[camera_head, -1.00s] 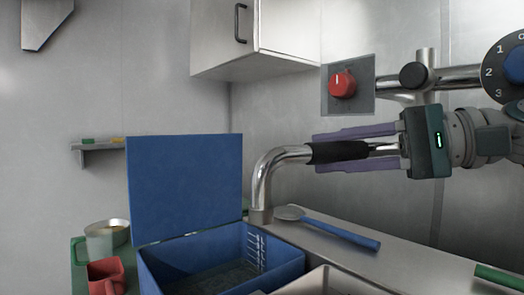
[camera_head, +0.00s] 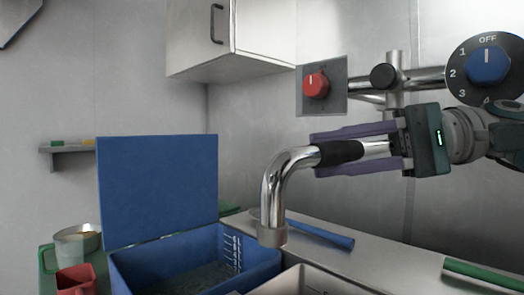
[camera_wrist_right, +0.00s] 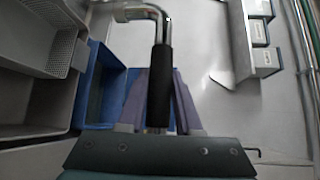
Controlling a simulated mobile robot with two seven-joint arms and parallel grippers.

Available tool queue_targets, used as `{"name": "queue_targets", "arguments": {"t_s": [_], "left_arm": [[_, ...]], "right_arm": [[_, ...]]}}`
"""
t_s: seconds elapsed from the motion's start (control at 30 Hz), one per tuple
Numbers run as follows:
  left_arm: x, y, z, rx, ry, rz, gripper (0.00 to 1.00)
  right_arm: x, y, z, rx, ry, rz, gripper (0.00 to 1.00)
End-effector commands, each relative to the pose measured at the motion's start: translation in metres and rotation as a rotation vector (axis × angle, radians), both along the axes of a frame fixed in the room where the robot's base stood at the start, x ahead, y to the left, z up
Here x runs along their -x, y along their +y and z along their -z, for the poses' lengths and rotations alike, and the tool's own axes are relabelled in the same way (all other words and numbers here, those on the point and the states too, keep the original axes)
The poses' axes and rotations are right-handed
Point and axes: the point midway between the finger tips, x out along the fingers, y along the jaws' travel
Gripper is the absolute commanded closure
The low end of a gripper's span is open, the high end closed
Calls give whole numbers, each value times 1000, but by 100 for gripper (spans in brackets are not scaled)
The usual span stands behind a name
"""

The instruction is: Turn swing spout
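The swing spout (camera_head: 275,190) is a bent chrome pipe with a black sleeve (camera_head: 342,153). Its open end points down in front of the blue bin. My right gripper (camera_head: 318,154) comes in from the right, with one purple finger above and one below the black sleeve, and appears shut on it. In the right wrist view the sleeve (camera_wrist_right: 160,85) runs lengthwise between the two fingers, which lie close along its sides. My left gripper is not in view.
A blue bin (camera_head: 262,277) with a raised blue lid (camera_head: 160,190) stands below the spout. A blue-handled utensil (camera_head: 320,235) and a green bar (camera_head: 485,275) lie on the counter. A red knob (camera_head: 316,85), blue dial (camera_head: 488,65) and pipes are behind the arm. Mugs stand at lower left.

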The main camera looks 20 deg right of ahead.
Motion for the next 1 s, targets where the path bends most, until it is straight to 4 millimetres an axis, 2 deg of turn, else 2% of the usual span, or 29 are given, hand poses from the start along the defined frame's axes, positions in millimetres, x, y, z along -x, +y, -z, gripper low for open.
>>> {"name": "queue_targets", "arguments": {"t_s": [0.03,0.23,0.53,0.67,0.9,1.0], "left_arm": [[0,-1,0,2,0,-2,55],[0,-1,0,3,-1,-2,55],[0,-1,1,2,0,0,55],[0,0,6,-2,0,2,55],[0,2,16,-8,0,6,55],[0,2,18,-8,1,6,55]], "right_arm": [[0,0,0,0,1,0,60],[0,0,0,0,1,0,39],[1,-4,0,0,1,2,39],[6,-22,-1,1,1,5,39],[22,-68,-8,1,0,5,39],[26,-82,-11,-1,0,4,39]]}}
